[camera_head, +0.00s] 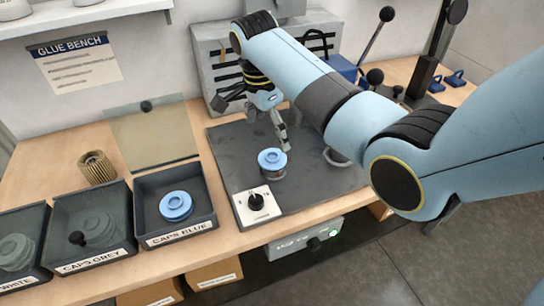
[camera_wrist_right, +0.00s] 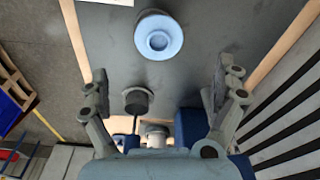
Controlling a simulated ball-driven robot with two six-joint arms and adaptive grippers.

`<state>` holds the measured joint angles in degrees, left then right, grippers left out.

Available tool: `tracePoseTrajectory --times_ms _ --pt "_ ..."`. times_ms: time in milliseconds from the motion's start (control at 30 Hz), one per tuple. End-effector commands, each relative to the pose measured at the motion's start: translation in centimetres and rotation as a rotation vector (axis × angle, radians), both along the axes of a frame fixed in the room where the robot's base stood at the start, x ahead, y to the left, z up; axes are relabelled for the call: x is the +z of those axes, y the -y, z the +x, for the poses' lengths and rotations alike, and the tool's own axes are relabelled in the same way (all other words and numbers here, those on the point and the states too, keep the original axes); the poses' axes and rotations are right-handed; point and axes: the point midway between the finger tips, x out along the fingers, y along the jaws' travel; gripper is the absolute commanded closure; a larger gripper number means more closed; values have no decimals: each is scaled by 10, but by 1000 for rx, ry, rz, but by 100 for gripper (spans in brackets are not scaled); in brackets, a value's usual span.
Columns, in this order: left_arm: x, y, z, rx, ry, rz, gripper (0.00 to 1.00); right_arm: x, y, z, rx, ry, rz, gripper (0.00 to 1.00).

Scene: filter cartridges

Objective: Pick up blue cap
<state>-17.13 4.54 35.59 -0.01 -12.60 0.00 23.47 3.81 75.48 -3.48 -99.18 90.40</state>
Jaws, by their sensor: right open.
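One blue cap (camera_head: 272,158) sits on top of a round dark piece on the grey work mat, in the middle of the head view. It also shows in the right wrist view (camera_wrist_right: 158,38), beyond the fingertips. Another blue cap (camera_head: 176,204) lies in the bin labelled CAPS BLUE (camera_head: 213,216). My right gripper (camera_head: 254,122) is open and empty, above and behind the cap on the mat. In the right wrist view its two fingers (camera_wrist_right: 159,75) stand wide apart with nothing between them. My left gripper is not in view.
A dial box (camera_head: 258,206) stands at the mat's front edge, close to the cap. A bin of grey caps (camera_head: 60,232) and one marked WHITE (camera_head: 12,272) stand at the left. A ribbed brown cartridge (camera_head: 97,168) and a translucent sheet (camera_head: 150,134) are behind the bins.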

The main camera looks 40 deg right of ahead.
Motion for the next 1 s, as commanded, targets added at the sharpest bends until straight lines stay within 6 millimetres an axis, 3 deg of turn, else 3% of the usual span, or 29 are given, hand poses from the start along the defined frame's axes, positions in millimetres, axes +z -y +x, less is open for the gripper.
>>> tracePoseTrajectory --times_ms 533,833,1000 --pt "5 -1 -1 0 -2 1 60 -69 4 -3 3 1 0 3" --pt "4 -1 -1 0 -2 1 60 -76 5 -3 3 4 0 3" --pt "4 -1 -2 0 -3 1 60 -76 5 -3 3 3 0 22"
